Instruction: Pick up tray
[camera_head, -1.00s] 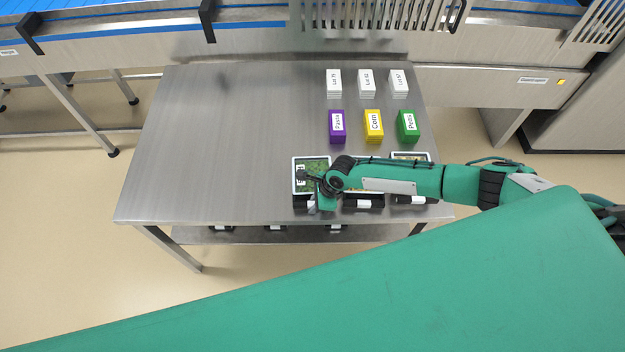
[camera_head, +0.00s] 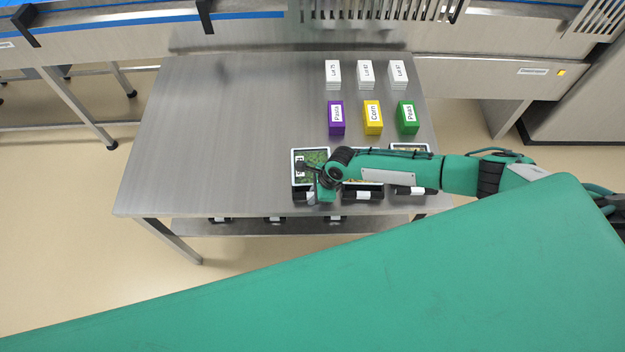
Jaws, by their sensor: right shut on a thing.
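A tray (camera_head: 296,153) with a pale rim and green contents sits at the front of the steel table, left of two more trays. My right gripper (camera_head: 312,180) is shut on this tray at its right front part. The wrist and forearm hide much of the grip, and I cannot tell whether the tray is clear of its black stand (camera_head: 303,196). The right-hand tray (camera_head: 408,147) shows only its back edge behind my forearm. The middle tray is mostly covered. My left gripper is not in view.
Purple Pasta (camera_head: 336,118), yellow Corn (camera_head: 373,118) and green Peas (camera_head: 407,118) stacks stand behind the trays. White lot-label stacks (camera_head: 365,74) stand farther back. The left half of the steel table (camera_head: 220,140) is clear. A conveyor machine (camera_head: 250,35) runs along the back.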

